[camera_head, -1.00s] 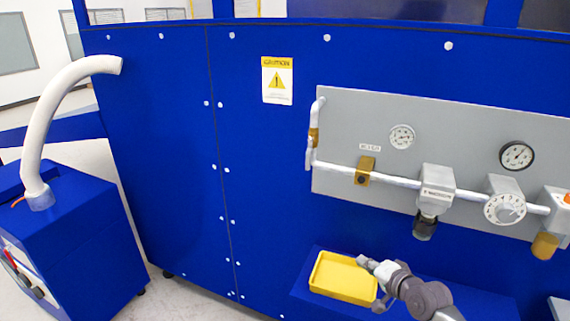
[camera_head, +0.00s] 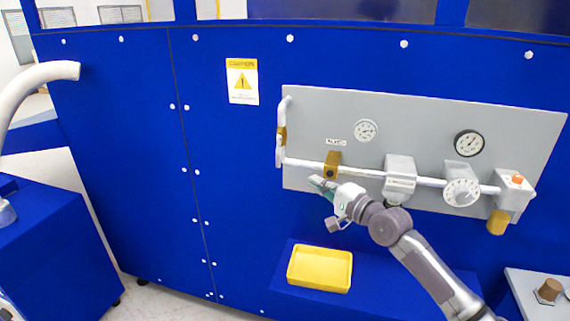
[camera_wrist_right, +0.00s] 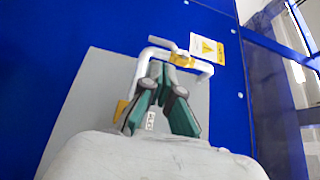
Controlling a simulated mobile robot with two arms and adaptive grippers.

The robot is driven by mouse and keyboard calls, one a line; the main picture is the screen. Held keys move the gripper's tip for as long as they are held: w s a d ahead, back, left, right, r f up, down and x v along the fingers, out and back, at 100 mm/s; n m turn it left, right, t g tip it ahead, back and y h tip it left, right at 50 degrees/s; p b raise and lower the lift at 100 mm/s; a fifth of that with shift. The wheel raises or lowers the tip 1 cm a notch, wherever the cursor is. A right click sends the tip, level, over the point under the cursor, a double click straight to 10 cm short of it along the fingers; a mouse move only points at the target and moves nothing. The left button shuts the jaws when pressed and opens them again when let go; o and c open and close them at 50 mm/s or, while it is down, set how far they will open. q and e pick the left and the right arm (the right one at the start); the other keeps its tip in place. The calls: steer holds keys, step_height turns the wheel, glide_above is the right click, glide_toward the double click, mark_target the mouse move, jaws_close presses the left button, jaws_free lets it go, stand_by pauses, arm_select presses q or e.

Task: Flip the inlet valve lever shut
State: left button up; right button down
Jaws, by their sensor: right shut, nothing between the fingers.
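A brass valve block (camera_head: 332,164) sits on the white pipe (camera_head: 305,163) of the grey panel, under a small label (camera_head: 337,142). A second brass fitting (camera_head: 282,136) sits on the upright pipe at the panel's left edge; it also shows in the right wrist view (camera_wrist_right: 182,60). I cannot tell for sure which part is the inlet lever. My right gripper (camera_head: 320,184) is shut and empty, just below the brass block. In the right wrist view its green-sided fingers (camera_wrist_right: 160,78) lie in front of the panel and pipe; contact cannot be told. My left gripper is out of view.
Along the pipe to the right are a grey filter housing (camera_head: 400,172), a white dial (camera_head: 461,190) and an end fitting (camera_head: 515,187). Two gauges are above. A yellow tray (camera_head: 320,268) rests on the blue ledge below. A caution sign (camera_head: 242,81) is on the blue wall.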

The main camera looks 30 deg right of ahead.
mark_target(278, 158)
steer(key=w+a+p, duration=0.1)
steer(key=w+p, duration=0.1)
steer(key=w, duration=1)
steer(key=shift+w+a, duration=0.2)
steer(key=shift+w, duration=0.15)
